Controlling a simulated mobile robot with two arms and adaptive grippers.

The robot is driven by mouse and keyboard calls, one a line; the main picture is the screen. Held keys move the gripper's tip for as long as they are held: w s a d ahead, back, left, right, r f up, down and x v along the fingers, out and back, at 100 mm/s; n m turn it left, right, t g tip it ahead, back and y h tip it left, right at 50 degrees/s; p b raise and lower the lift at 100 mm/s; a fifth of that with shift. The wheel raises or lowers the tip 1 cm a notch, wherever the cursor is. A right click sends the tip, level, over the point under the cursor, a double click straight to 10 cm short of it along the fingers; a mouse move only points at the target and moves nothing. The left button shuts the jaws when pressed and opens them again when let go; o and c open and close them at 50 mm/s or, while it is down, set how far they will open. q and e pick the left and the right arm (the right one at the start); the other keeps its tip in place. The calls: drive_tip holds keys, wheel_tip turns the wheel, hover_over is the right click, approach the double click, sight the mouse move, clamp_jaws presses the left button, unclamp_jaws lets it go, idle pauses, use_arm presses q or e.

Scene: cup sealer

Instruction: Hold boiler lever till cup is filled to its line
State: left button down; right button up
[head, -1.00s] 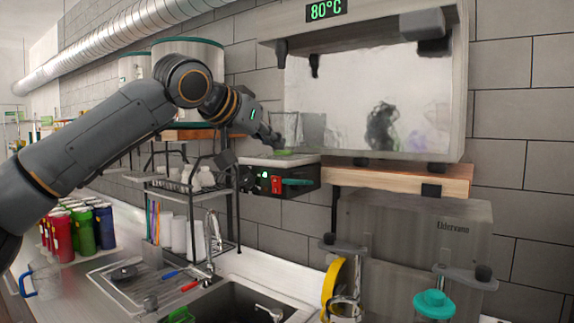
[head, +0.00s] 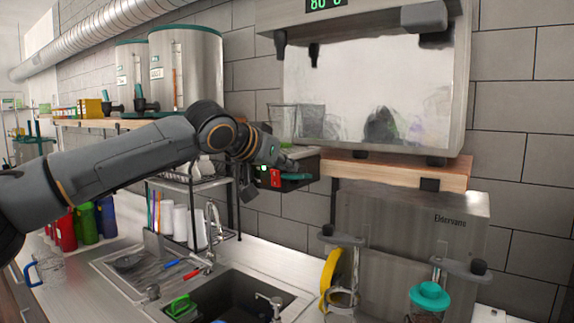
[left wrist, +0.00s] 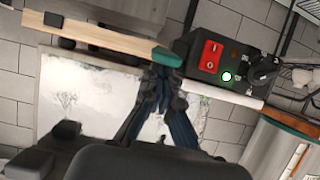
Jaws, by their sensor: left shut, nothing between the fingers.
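The boiler (head: 460,100) is the pale steel box at upper right, with a green temperature display (head: 326,3) cut by the top edge. Dark spouts (head: 315,55) hang under its top, and a dark grey block (head: 425,17) juts out at its upper right; I cannot tell whether that is the lever. A faint clear cup-like outline (head: 297,120) shows before its panel; fill level and line are unreadable. My left gripper (head: 292,166) is shut beside the black box's teal handle (head: 294,177). In the left wrist view its fingers (left wrist: 164,76) are together by that handle (left wrist: 166,58); contact is unclear.
The black box has a red switch (left wrist: 211,55) and a lit green lamp (left wrist: 226,76). A wooden shelf (head: 400,173) lies under the boiler. Below are a sink (head: 240,295), a wire rack (head: 190,182) and a teal-topped jar (head: 430,296). Steel tanks (head: 187,70) stand behind my arm.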

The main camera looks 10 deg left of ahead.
use_arm(q)
drive_tip(key=shift+s+a+f, duration=0.1)
drive_tip(key=shift+s+f, duration=0.05)
drive_tip(key=shift+f, duration=0.35)
drive_tip(key=shift+s+f+b, duration=0.15)
drive_tip(key=shift+f+b, duration=0.25)
drive_tip(key=shift+b, duration=0.25)
drive_tip(key=f+t+h+b, duration=0.1)
drive_tip(key=t+b, duration=0.1)
drive_tip(key=b, duration=0.3)
drive_tip(key=f+t+b, duration=0.1)
drive_tip(key=t+b, duration=0.1)
drive_tip(key=b, duration=0.4)
drive_tip(key=shift+s+a+f+t+h, duration=0.15)
drive_tip(key=shift+s+f+t+h, duration=0.05)
drive_tip(key=shift+t+h, duration=0.2)
idle(5.3)
